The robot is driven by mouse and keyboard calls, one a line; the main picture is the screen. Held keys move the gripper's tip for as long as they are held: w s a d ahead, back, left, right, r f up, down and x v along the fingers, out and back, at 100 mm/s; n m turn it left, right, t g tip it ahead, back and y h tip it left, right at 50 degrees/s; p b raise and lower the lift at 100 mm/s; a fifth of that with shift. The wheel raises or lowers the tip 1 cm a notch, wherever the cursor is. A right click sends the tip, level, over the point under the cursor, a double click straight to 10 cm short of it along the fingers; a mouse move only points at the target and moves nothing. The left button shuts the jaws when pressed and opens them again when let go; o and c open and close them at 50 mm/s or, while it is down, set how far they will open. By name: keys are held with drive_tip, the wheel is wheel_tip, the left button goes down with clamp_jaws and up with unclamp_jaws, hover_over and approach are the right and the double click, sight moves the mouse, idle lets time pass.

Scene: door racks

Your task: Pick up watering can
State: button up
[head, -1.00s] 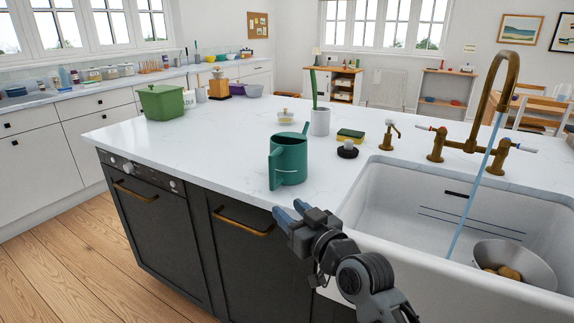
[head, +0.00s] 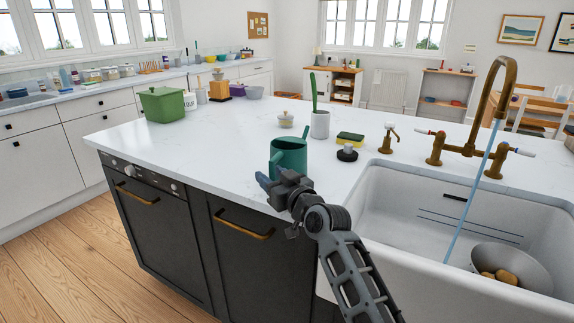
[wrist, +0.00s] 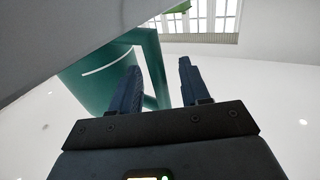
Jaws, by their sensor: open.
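The teal watering can (head: 291,157) stands upright on the white worktop near its front edge. Its lower part is hidden behind my gripper (head: 267,182) in the head view. My gripper is open, at the near side of the can. In the wrist view the can (wrist: 98,82) fills the upper left, and my two dark fingers (wrist: 160,66) point toward it. A teal strip, which looks like its handle, shows between the fingers. I cannot tell whether either finger touches it.
The sink (head: 400,215) with running water and a metal bowl (head: 512,268) lies to the right. A dark round stopper (head: 347,154), a sponge (head: 350,138) and a white pot (head: 320,125) stand behind the can. The worktop left of the can is clear.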

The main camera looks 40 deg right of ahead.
drive_tip(key=shift+w, duration=0.1)
clamp_jaws()
idle(0.4)
drive_tip(key=shift+r, duration=0.2)
